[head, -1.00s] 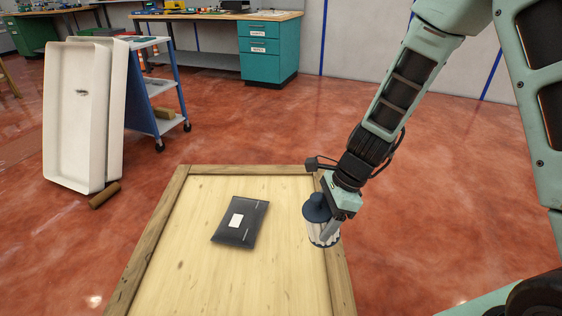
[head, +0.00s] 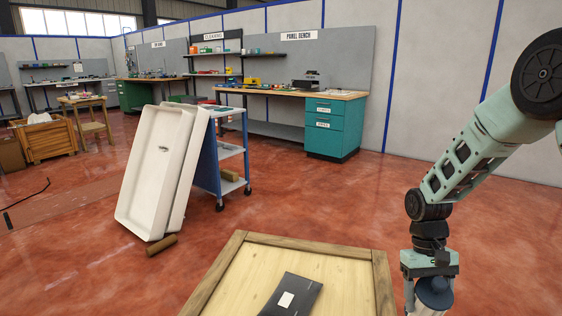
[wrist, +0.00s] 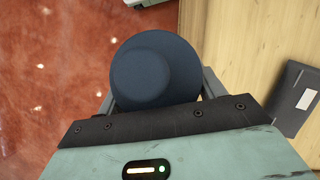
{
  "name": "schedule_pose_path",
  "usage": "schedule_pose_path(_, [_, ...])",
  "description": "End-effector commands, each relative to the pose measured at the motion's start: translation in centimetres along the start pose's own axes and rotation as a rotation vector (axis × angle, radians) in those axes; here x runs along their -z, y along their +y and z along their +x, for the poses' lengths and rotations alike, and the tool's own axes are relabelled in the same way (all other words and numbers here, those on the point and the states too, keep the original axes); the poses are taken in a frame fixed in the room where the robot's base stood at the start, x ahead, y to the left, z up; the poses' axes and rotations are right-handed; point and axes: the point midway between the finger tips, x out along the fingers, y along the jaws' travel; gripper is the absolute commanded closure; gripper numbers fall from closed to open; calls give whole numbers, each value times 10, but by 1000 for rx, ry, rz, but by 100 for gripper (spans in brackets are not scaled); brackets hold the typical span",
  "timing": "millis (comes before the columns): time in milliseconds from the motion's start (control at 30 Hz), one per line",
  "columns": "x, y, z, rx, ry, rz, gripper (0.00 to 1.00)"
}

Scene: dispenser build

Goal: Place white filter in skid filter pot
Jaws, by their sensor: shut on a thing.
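The white filter has a round dark blue cap (head: 434,292); its pale body is mostly cut off by the bottom edge of the head view. My gripper (head: 428,303) is shut on the filter and holds it just right of the wooden-framed table. In the wrist view the filter's blue cap (wrist: 155,72) sits between the two fingers and hides the white body beneath. I do not make out a skid filter pot in either view.
The wooden-framed table (head: 310,246) holds a dark packet with a white label (head: 291,298). White trays (head: 153,172) lean against a blue cart (head: 233,150), with a brown roll (head: 161,246) on the floor. A workbench with teal drawers (head: 333,130) stands behind. Red floor lies open between.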

Motion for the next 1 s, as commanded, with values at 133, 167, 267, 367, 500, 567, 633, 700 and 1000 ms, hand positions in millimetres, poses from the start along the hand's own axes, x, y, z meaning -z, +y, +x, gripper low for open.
schedule_pose_path(133, [-5,3,-12,-7,1,-22,61])
schedule_pose_path(167, [-5,3,-13,-6,1,-22,61])
schedule_pose_path(267, [-10,2,-20,-4,-1,-21,61])
schedule_pose_path(367, [-14,2,-29,-2,-1,-21,61])
schedule_pose_path(500, [-24,3,-44,-1,-2,-21,61])
schedule_pose_path(567, [-28,3,-52,1,-2,-21,61])
schedule_pose_path(633, [-33,2,-60,1,-3,-20,61])
schedule_pose_path(700, [-38,3,-68,1,-2,-19,61])
schedule_pose_path(1000, [-59,5,-98,-2,-1,-18,61])
